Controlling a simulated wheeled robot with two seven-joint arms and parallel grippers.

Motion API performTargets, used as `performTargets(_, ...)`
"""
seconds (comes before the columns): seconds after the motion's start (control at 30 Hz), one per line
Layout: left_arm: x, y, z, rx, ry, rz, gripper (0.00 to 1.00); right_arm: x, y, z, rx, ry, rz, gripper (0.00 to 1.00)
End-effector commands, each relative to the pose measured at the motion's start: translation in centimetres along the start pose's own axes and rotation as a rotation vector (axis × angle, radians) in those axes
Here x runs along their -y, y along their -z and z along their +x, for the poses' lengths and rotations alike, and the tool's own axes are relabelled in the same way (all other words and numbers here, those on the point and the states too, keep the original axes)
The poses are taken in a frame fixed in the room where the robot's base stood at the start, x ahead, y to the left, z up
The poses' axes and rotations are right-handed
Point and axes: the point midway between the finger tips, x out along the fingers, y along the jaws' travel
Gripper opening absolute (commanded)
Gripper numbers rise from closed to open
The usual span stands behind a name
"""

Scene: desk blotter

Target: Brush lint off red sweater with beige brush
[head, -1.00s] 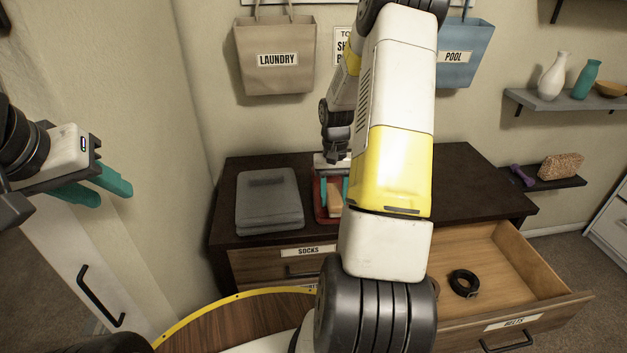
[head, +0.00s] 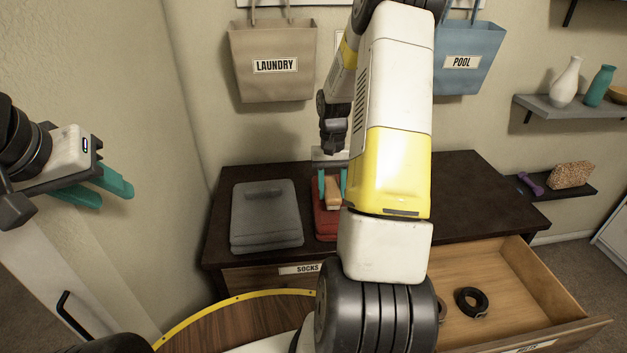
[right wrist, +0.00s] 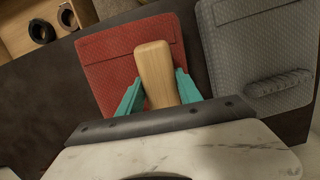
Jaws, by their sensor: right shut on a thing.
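My right gripper (head: 333,184) is shut on the beige brush (head: 333,194), one teal finger on each side of it. In the right wrist view the brush (right wrist: 155,72) shows as a smooth, light wooden block over the red sweater (right wrist: 110,62). The folded red sweater (head: 326,222) lies on the dresser, partly hidden by my right arm in the head view. I cannot tell whether the brush touches the cloth, and I make out no lint. My left gripper (head: 103,189) is open and empty at the left, far from the sweater.
A folded grey sweater (head: 266,224) lies left of the red one, with a grey object (head: 263,190) on top. The dresser's (head: 480,194) right side is clear. An open drawer (head: 515,272) holds a coiled belt (head: 470,302). Laundry (head: 272,85) and pool (head: 465,80) bags hang behind.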

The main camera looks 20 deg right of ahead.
Motion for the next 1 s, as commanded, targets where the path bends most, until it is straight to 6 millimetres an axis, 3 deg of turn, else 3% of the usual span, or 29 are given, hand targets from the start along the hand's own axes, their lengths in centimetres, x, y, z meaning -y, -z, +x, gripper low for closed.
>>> performTargets(0.6,0.0,0.0,0.0,-0.001,0.000,0.000,0.36,0.8,-1.2,-5.5,-0.004,0.000,-0.002,0.00)
performTargets(1.0,0.0,0.0,0.0,-0.001,0.000,0.000,0.36,0.9,-1.5,-6.1,-0.002,0.000,-0.002,0.00)
